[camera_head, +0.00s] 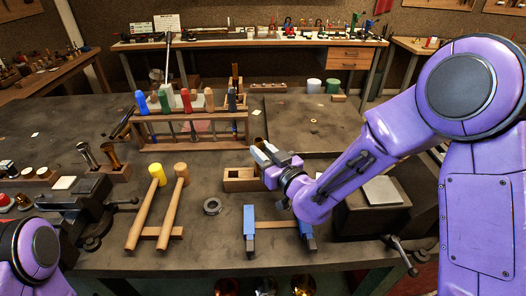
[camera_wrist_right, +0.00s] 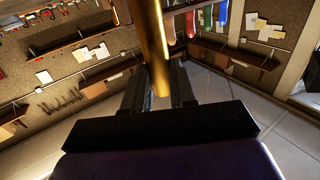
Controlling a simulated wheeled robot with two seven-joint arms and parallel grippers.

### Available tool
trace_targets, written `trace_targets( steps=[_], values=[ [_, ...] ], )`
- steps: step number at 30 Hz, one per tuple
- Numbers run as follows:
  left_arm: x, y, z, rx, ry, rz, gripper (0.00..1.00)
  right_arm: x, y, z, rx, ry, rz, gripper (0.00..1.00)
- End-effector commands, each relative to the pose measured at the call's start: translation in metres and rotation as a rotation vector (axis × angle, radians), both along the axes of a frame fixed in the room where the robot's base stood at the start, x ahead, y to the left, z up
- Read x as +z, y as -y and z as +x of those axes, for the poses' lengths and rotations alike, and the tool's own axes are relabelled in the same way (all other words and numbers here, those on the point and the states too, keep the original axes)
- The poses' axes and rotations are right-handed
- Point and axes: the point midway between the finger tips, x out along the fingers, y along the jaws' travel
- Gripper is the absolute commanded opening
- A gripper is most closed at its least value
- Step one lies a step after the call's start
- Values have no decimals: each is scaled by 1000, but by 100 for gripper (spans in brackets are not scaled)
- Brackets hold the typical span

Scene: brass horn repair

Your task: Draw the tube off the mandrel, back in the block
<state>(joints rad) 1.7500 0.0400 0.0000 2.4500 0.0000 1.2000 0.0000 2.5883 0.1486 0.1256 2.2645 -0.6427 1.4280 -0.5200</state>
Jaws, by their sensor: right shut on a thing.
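My right gripper (camera_head: 262,152) is shut on a brass tube (camera_wrist_right: 152,45). In the right wrist view the tube runs between the two fingers (camera_wrist_right: 157,86) and out past the top edge. In the head view only a short dark brass end of the tube (camera_head: 259,141) shows above the fingers. A wooden block (camera_head: 240,186) with an opening lies on the bench just left of and below this gripper. I cannot make out the mandrel for certain. My left gripper is out of view.
A rack (camera_head: 190,143) with coloured handles stands behind. Two mallets (camera_head: 145,212) lean on a wooden rest, with a metal ring (camera_head: 212,206) to their right. Blue-jawed supports (camera_head: 249,222) stand in front of my right gripper. A dark vise (camera_head: 85,205) is at left.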

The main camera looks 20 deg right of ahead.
Motion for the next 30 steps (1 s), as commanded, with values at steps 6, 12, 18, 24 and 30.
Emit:
trace_targets(
  steps=[6,12,18,24,30],
  values=[
    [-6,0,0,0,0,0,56,-7,0,0,0,1,0,0],
    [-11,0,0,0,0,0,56,-12,0,0,0,1,0,0],
    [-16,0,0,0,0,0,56,-17,0,0,0,0,0,0],
    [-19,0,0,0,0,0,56,-20,0,0,0,1,0,29],
    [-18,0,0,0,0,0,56,-20,0,0,0,0,0,56]
  ],
)
